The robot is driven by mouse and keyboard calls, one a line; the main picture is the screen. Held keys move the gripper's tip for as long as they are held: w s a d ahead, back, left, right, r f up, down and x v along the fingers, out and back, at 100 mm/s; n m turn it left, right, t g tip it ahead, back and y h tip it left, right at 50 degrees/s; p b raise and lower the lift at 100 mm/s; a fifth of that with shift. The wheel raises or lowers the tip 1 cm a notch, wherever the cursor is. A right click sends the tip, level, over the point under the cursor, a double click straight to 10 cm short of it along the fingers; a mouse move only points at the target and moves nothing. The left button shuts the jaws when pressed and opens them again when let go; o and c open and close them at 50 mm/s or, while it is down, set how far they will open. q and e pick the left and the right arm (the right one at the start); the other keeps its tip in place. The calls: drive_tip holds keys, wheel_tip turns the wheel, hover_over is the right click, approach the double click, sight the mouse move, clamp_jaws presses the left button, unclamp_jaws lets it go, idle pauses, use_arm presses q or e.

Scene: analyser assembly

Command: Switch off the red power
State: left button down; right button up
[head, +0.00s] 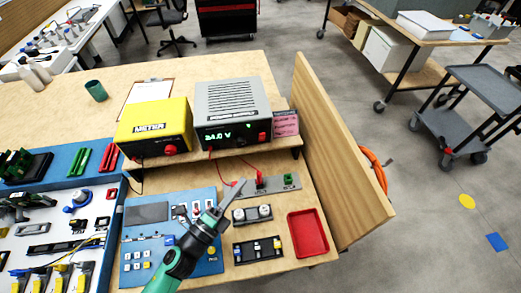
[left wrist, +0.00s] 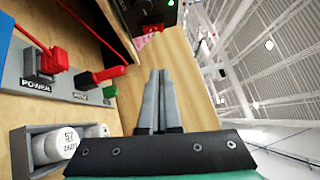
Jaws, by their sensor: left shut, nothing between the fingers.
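A grey panel (head: 275,187) on the bench carries a red power part (head: 260,183) and a green part (head: 288,180). In the left wrist view, the red part (left wrist: 46,60) sits above the "POWER" label (left wrist: 37,83). A red lever (left wrist: 108,74) sticks out beside the green part (left wrist: 110,91). My left gripper (head: 238,187) is shut and empty, its fingertips just left of the red part in the head view. In the left wrist view, the closed fingers (left wrist: 160,78) show to the right of the panel, apart from it. My right gripper is not in view.
A grey power supply (head: 232,110) with a lit green display and a yellow meter (head: 150,125) stand behind the panel. Red cables run down to it. A red tray (head: 305,233), a black block (head: 258,251) and a wooden side board (head: 335,150) are to the right and front.

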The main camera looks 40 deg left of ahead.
use_arm(q)
drive_tip(key=shift+w+a+r, duration=0.1)
drive_tip(key=shift+w, duration=0.05)
drive_tip(key=p, duration=0.2)
approach(265, 136)
drive_tip(key=w+d, duration=0.2)
drive_tip(key=w, duration=0.2)
drive_tip(key=w+a, duration=0.1)
drive_tip(key=a+r+p, duration=0.1)
drive_tip(key=shift+w+a+r, duration=0.2)
drive_tip(key=shift+w+a, duration=0.15)
drive_tip(key=shift+a, duration=0.05)
